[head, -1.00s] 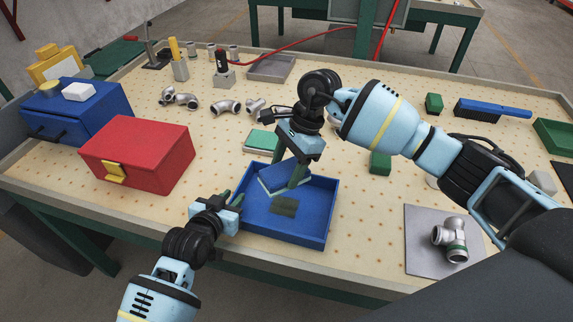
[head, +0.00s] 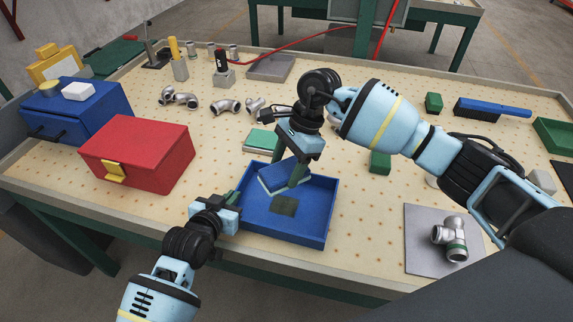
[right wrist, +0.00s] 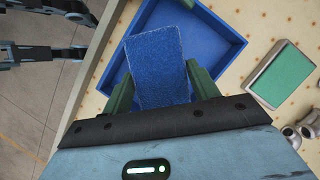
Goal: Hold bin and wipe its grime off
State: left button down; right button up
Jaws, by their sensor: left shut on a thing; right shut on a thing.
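The blue bin (head: 316,232) is an open shallow tray near the table's front edge. A dark greenish grime patch (head: 284,206) shows on its floor. My left gripper (head: 229,211) is shut on the bin's left wall. My right gripper (head: 292,178) is shut on a blue pad (head: 275,181) and holds it inside the bin, behind the grime patch. The pad also shows between the fingers in the right wrist view (right wrist: 158,65). Whether the pad touches the bin floor is unclear.
A red box (head: 138,155) stands left of the bin. A green-topped block (head: 262,140) lies just behind it. A grey plate (head: 420,250) with a pipe fitting (head: 450,238) lies to the right. Bare table separates the bin and plate.

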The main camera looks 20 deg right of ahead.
aim_at(273, 164)
jog(key=shift+w+r+p, duration=0.15)
jog(key=shift+r+p, duration=0.25)
jog(key=shift+r, duration=0.7)
dwell(2.2)
jog(key=shift+f, duration=0.1)
dwell(0.4)
jog(key=a+f, duration=0.1)
jog(key=w+a+f, duration=0.1)
jog(key=f, duration=0.1)
jog(key=w+a+f, duration=0.1)
jog(key=shift+f, duration=3.25)
jog(key=shift+f, duration=0.7)
jog(key=shift+f, duration=0.3)
jog(key=shift+s+d, duration=0.55)
jog(key=shift+d, duration=0.2)
jog(key=shift+s+d, duration=0.55)
jog(key=shift+d, duration=0.15)
